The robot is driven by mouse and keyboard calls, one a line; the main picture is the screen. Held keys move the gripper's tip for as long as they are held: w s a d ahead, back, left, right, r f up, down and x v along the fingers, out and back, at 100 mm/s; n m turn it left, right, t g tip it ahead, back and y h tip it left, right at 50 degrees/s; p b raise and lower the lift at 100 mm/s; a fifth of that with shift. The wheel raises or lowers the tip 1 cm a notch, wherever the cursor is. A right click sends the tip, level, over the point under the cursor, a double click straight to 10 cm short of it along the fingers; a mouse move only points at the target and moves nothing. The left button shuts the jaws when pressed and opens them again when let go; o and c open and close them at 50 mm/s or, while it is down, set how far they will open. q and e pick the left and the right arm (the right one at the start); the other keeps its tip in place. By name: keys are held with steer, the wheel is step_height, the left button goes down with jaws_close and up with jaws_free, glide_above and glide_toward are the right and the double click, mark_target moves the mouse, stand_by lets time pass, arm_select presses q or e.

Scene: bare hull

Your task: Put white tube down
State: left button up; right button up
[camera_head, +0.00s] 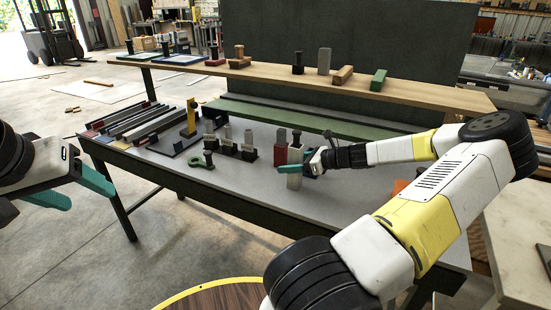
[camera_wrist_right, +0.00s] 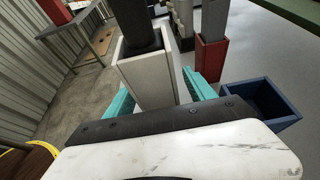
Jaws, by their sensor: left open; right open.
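The white tube (camera_head: 295,156) stands upright near the middle of the grey table (camera_head: 240,185). In the right wrist view the white tube (camera_wrist_right: 150,82) is square, with a dark post (camera_wrist_right: 138,28) at its open top. My right gripper (camera_head: 301,167) is at the tube, its teal fingers open on either side; they also show in the right wrist view (camera_wrist_right: 157,85). I cannot tell whether a finger touches it. The tube's base is hidden in the right wrist view. My left gripper (camera_head: 92,199) is open and empty, off the table's left end.
A red holder (camera_head: 280,154) stands just behind the tube. A blue open box (camera_wrist_right: 262,102) is right of the gripper in the wrist view. Several dark stands and a green ring-ended piece (camera_head: 200,160) are to the left. The table's front strip is clear.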

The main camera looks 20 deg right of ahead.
steer(key=shift+w+a+f, duration=0.2)
steer(key=shift+w+a, duration=0.15)
steer(key=shift+w, duration=0.05)
jaws_close()
steer(key=shift+r, duration=0.15)
steer(key=s+r, duration=0.2)
steer(key=s, duration=0.6)
steer(key=s+a+r, duration=0.1)
steer(key=s+r, duration=0.1)
steer(key=s, duration=0.6)
steer(key=shift+a+r, duration=0.25)
steer(key=shift+r, duration=0.1)
